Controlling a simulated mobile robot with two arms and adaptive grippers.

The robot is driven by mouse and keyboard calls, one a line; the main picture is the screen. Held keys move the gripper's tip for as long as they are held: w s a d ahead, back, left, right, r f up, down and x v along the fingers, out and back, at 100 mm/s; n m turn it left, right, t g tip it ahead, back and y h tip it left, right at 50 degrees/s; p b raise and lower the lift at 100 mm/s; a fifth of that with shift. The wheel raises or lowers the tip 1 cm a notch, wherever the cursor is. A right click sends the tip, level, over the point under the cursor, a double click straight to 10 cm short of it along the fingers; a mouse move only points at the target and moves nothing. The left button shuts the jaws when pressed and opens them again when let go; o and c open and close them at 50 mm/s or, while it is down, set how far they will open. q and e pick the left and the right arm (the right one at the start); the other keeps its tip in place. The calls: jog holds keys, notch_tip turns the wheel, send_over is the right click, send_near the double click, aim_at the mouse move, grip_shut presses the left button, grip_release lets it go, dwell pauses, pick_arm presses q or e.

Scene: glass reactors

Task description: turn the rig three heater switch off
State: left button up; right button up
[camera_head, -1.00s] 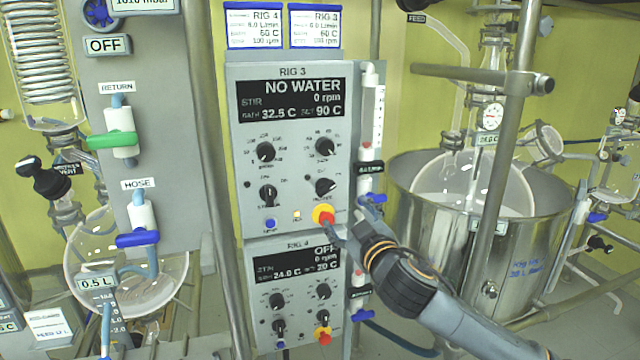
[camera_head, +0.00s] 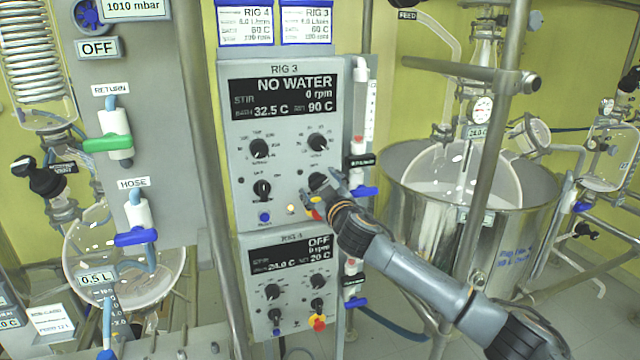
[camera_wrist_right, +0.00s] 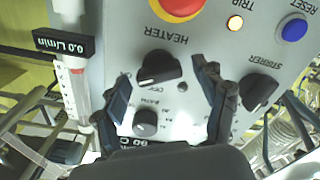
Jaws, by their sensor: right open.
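The Rig 3 control panel (camera_head: 243,170) is grey, and its display reads NO WATER, 0 rpm, bath 32.5 C, set 90 C. The heater switch (camera_head: 317,181) is a black rotary knob at the panel's lower right, partly hidden by my gripper. It also shows in the right wrist view as the black knob (camera_wrist_right: 160,69) labelled HEATER, upside down. My right gripper (camera_head: 326,192) is at this knob. In the wrist view the right gripper (camera_wrist_right: 164,76) is open, with one finger on either side of the knob; contact cannot be told. My left gripper is out of view.
A red and yellow button (camera_wrist_right: 180,4) is close to the heater knob, beside a lit amber TRIP lamp (camera_wrist_right: 235,23). The STIRRER knob (camera_wrist_right: 259,91) lies right of the fingers. A flowmeter (camera_head: 359,130) runs along the panel's right edge. The Rig 4 panel (camera_head: 291,285) is below.

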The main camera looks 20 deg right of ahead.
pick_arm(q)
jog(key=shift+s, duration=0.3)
pick_arm(e)
jog(key=c, duration=1.2)
jog(key=shift+o, duration=0.2)
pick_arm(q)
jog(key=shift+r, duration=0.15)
pick_arm(e)
jog(key=shift+n, duration=0.3)
jog(key=n+p, duration=0.3)
jog(key=n, duration=0.2)
jog(key=n+p, duration=0.1)
jog(key=n, duration=0.3)
jog(key=shift+a+p, duration=0.1)
jog(key=shift+p, duration=0.25)
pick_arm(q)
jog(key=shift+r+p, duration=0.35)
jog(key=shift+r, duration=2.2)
pick_arm(e)
jog(key=shift+f+n, duration=0.1)
jog(key=shift+n, duration=1)
jog(key=shift+f, duration=0.1)
